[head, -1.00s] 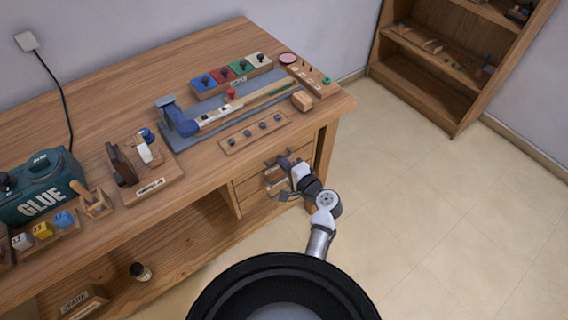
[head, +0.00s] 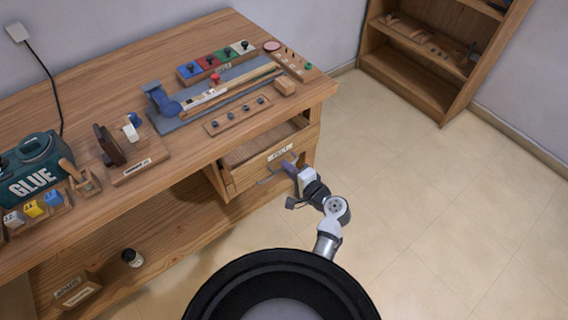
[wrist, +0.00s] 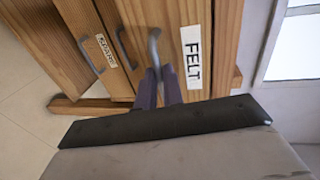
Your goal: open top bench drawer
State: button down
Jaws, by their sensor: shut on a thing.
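The top bench drawer (head: 246,177), labelled FELT (head: 280,152), stands pulled out from the bench, and its inside (head: 262,142) shows from above. In the wrist view its front (wrist: 172,20) carries a grey bar handle (wrist: 153,45) beside the FELT label. My gripper (head: 288,166) is at this drawer's front. In the wrist view its two dark fingers (wrist: 159,76) are shut on the handle. The fingers hide part of the handle.
A lower drawer with its own handle (wrist: 122,48) and label (wrist: 105,52) is beside it in the wrist view. The wooden bench (head: 175,60) holds a glue bottle (head: 36,170) and piano parts. Open floor (head: 430,210) lies to the right.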

jog(key=f+v, duration=0.1)
jog(key=v, duration=0.7)
jog(key=shift+s+d+f, duration=0.35)
jog(key=shift+s, duration=0.15)
jog(key=c, duration=1.5)
grip_release()
jog(key=shift+c, duration=0.2)
jog(key=shift+s+d, duration=0.1)
jog(key=shift+s, duration=0.05)
